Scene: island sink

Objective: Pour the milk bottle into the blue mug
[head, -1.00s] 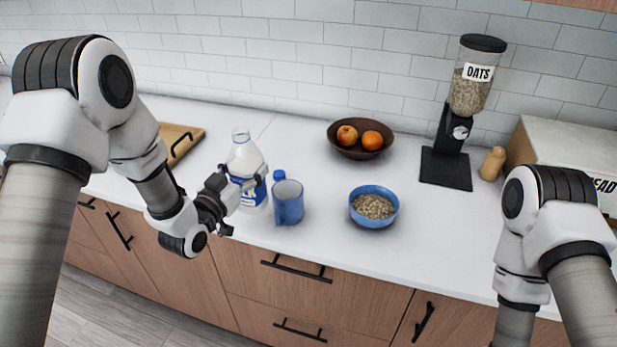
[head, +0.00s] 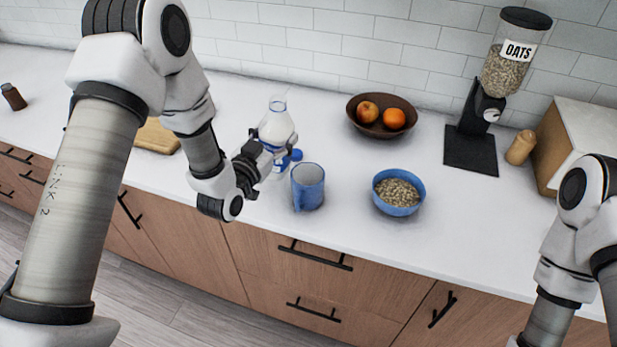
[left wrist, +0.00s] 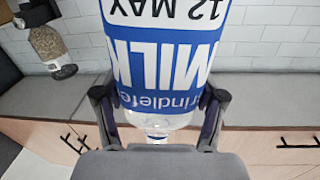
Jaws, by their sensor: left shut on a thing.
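The milk bottle (head: 275,127) is clear-necked, with white contents and a blue label. It is uncapped and upright in the head view, left of and behind the mug. My left gripper (head: 268,152) is shut on it. In the left wrist view the bottle (left wrist: 165,60) sits between both fingers, its label upside down; its base is hidden in the head view. The blue mug (head: 308,187) stands upright on the counter, apart from the bottle. A blue cap (head: 296,155) shows just behind the mug. My right gripper is out of view.
A blue bowl of oats (head: 398,195) stands right of the mug. Behind are a brown fruit bowl (head: 381,128) and an oats dispenser (head: 485,110). A wooden board (head: 156,136) lies at the left. The counter's front edge is close to the mug.

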